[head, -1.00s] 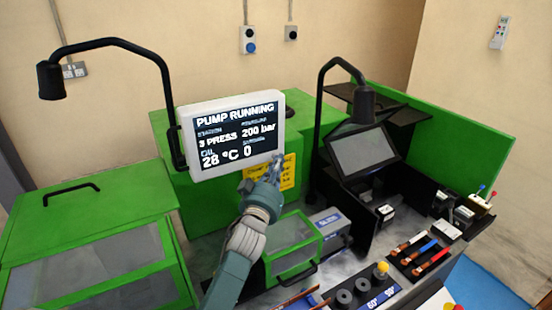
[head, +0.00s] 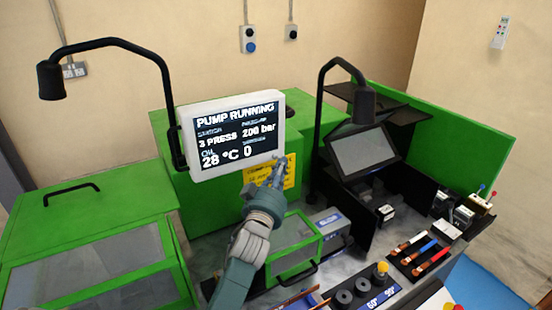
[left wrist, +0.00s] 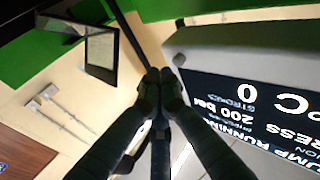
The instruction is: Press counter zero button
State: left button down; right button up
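The white-framed display (head: 232,135) reads PUMP RUNNING, station 3 PRESS, 200 bar, oil 28 °C and 0. My left gripper (head: 280,163) is at its lower right corner. Its fingers are together and hold nothing that I can see. In the left wrist view the fingertips (left wrist: 160,75) point at the edge of the display housing (left wrist: 210,52). A small dark knob (left wrist: 178,59) sits on that edge close to the tips; I cannot tell whether they touch. No counter zero label is readable. My right gripper is out of view.
A yellow label plate (head: 289,172) is behind the gripper on the green machine. A black lamp (head: 364,104) and a tilted screen (head: 363,149) stand to the right. Switches and knobs (head: 360,287) line the front panel. A green-framed clear cover (head: 293,243) is below.

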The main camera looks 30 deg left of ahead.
pick_arm(q)
jog(key=d, duration=0.1)
jog(key=s+d, duration=0.1)
jog(key=d, duration=0.1)
jog(key=s+d, duration=0.1)
jog(key=shift+s+d, duration=0.2)
jog(key=shift+s, duration=0.05)
dwell(0.5)
